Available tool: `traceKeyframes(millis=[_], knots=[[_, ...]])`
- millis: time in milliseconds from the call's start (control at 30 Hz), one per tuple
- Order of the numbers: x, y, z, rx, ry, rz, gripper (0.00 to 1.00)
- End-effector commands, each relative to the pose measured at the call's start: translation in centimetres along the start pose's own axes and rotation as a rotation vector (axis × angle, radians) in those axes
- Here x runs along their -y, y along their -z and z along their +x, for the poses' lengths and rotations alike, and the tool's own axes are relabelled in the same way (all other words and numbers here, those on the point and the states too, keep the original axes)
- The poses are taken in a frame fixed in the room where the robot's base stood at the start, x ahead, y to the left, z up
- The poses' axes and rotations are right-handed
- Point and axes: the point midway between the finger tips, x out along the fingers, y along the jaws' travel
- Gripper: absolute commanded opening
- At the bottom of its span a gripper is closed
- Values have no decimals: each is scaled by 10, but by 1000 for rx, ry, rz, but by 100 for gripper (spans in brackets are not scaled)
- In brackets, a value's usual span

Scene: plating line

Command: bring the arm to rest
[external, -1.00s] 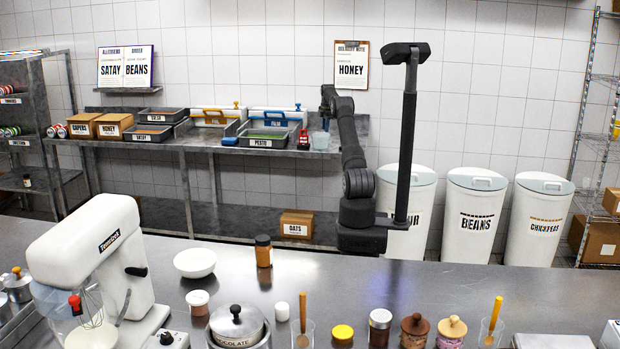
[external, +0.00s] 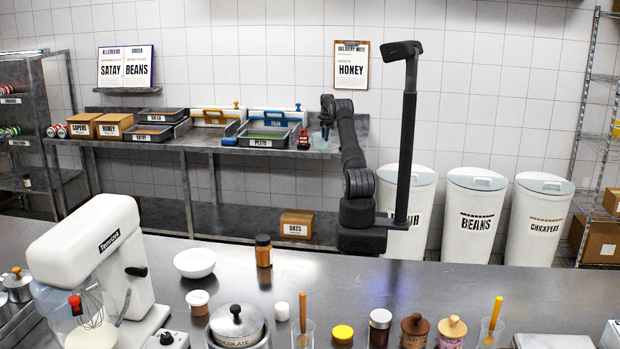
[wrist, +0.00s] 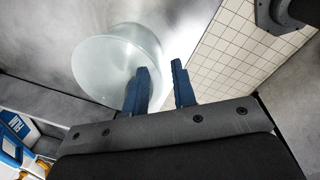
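My gripper (wrist: 160,85) has its two blue fingers apart, with nothing between them. In the external view my gripper (external: 325,131) is small and points down at the back bench, by its right end. A translucent cup (wrist: 108,60) is close by the fingers in the wrist view, and one finger overlaps it in the picture. I cannot tell whether they touch. In the external view the cup (external: 319,142) stands on the bench just below my gripper, partly hidden by it.
The back bench holds a red item (external: 304,139), a tray labelled PESTO (external: 262,143) and a blue FILM box (external: 275,116). The delivery note (external: 351,66) hangs on the wall above. Jars and a mixer (external: 95,255) stand on the front counter (external: 560,295).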

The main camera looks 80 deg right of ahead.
Motion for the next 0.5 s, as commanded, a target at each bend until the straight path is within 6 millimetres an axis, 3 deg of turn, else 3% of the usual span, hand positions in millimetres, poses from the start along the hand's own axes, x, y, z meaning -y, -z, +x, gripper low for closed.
traceKeyframes(millis=[267,500], knots=[[1,0,55,0,2,0,25],[-4,0,23,0,-2,0,25]])
